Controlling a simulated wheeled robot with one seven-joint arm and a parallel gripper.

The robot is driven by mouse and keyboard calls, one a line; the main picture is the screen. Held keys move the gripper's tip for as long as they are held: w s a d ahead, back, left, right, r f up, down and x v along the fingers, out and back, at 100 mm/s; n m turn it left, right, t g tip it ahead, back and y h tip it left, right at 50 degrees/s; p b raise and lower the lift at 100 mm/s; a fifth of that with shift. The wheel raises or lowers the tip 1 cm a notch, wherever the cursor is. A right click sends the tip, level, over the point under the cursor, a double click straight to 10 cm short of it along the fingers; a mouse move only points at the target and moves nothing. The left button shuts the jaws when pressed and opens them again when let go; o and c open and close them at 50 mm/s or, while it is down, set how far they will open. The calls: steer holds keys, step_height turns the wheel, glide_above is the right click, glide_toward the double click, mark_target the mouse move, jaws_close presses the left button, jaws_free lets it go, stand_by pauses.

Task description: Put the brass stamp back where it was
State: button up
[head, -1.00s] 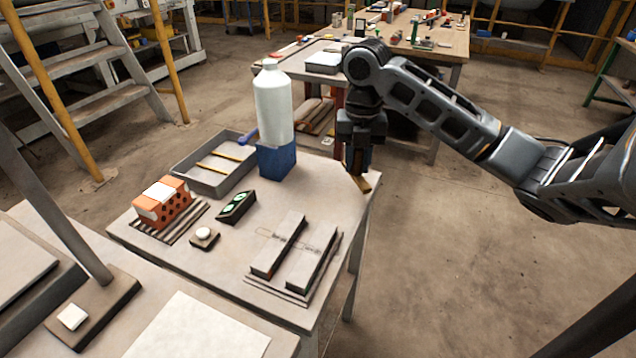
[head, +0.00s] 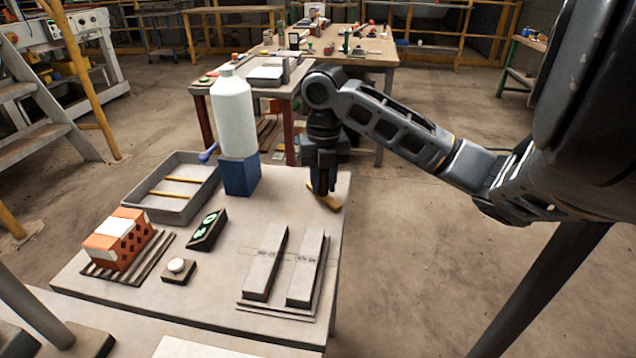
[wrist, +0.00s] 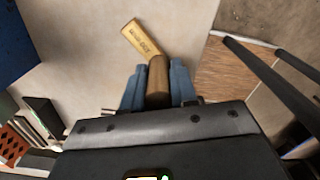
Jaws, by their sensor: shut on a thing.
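My gripper (head: 323,188) points down over the far right corner of the table. It is shut on the brown handle of the brass stamp (head: 328,200). In the wrist view the handle (wrist: 158,78) sits between the two blue-grey fingers of my gripper (wrist: 158,70). A brass bar with lettering (wrist: 142,40) reaches out from the handle's end, angled up and left. It lies at or just above the table top; I cannot tell whether it touches.
The table's right edge is close to my gripper.

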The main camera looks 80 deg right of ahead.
steer(key=shift+f, duration=0.2)
steer(key=o, duration=0.9)
steer(key=shift+r, duration=0.1)
step_height(320, 180, up, 12)
steer(key=shift+r+p, duration=0.1)
steer(key=shift+p, duration=0.8)
